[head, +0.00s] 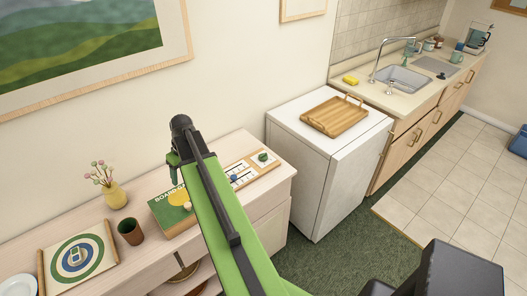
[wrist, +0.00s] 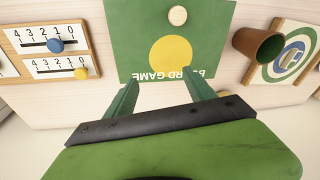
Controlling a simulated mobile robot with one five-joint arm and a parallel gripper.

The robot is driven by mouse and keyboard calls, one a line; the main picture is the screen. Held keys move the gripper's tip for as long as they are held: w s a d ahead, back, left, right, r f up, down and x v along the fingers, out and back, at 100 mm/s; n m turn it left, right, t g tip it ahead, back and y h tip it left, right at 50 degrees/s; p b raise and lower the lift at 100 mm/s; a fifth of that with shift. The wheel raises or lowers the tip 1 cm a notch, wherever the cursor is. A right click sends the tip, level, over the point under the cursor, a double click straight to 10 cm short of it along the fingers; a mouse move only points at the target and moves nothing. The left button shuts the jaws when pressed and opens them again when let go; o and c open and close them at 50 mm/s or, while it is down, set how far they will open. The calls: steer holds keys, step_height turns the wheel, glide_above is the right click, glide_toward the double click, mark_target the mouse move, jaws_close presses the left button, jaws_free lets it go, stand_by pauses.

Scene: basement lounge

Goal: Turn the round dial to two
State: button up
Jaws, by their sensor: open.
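A round green dial (head: 263,156) sits at the far right end of the wooden panel on the sideboard. It is small in the head view and its setting cannot be read; I cannot make it out in the wrist view. The wooden panel (wrist: 88,44) also bears two number scales with a blue knob (wrist: 56,45) at about 1 and a yellow knob (wrist: 81,73) at about 0. My gripper (wrist: 160,98) is open and empty above the sideboard, over the green board game box (wrist: 208,20), to the left of the dial in the head view.
On the sideboard (head: 110,222) stand a brown cup (head: 130,232), a yellow vase (head: 115,194) and a target board (head: 78,258). A round wooden piece (wrist: 177,15) lies on the box. A white cabinet (head: 335,160) with a wooden tray (head: 345,118) stands right of the sideboard.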

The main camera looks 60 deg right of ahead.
steer(key=s+d+r+t+p, duration=0.1)
steer(key=s+d, duration=0.2)
steer(key=d, duration=0.7)
steer(key=s+d+r, duration=0.1)
steer(key=s+d, duration=0.3)
steer(key=d, duration=0.6)
steer(key=m+t+h, duration=0.1)
steer(key=h, duration=0.1)
glide_toward(263, 155)
steer(key=b+x, duration=0.4)
steer(key=b, duration=0.3)
steer(key=b+x, duration=0.4)
steer(key=b, duration=0.4)
steer(key=shift+s+d+f, duration=0.1)
steer(key=shift+d, duration=0.15)
steer(key=shift+w+f, duration=0.25)
steer(key=shift+f, duration=0.05)
steer(key=shift+r, duration=0.1)
